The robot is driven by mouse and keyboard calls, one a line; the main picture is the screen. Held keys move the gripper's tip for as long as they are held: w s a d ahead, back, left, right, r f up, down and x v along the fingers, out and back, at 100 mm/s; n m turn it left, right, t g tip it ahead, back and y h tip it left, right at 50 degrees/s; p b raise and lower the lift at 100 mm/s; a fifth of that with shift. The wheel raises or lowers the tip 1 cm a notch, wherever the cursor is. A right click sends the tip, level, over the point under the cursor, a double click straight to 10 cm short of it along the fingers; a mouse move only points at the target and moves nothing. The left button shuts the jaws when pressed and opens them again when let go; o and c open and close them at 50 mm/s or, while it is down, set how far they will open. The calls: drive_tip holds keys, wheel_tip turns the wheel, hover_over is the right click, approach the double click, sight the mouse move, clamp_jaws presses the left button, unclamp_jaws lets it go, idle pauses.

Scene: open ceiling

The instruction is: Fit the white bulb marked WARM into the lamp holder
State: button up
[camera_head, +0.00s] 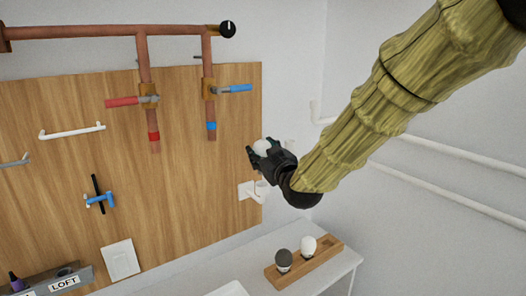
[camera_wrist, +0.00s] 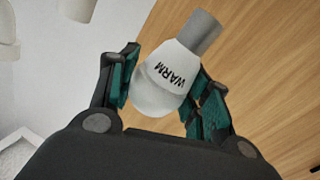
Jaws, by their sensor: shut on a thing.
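The white bulb marked WARM (camera_wrist: 168,78) is between the two fingers of my gripper (camera_wrist: 160,90) in the wrist view, its grey base pointing up and to the right, away from my palm. In the head view the bulb (camera_head: 262,146) shows as a small white shape in my gripper (camera_head: 264,154), in front of the board's right edge. A white fitting that looks like the lamp holder (camera_head: 260,188) is on the wall panel just below my gripper. The bulb is apart from it. White round shapes at the wrist view's top left may be part of this fitting; I cannot tell.
A wooden rack (camera_head: 304,264) on the white counter holds a dark bulb (camera_head: 283,259) and another white bulb (camera_head: 308,245). Copper pipes with a red valve handle (camera_head: 122,103) and a blue one (camera_head: 235,88) cross the wooden board (camera_head: 190,180). White pipes (camera_head: 440,158) run along the right wall.

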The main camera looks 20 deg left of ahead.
drive_tip(key=shift+f+b, duration=0.6)
drive_tip(key=shift+f, duration=0.55)
drive_tip(key=shift+b, duration=0.7)
idle(1.2)
drive_tip(key=shift+f+b, duration=1.4)
drive_tip(key=shift+f, duration=0.3)
idle(0.3)
drive_tip(key=o, duration=1.1)
drive_tip(key=shift+s+d, duration=0.1)
drive_tip(key=v, duration=1.1)
drive_tip(key=shift+s+d, duration=0.25)
drive_tip(key=shift+s, duration=0.05)
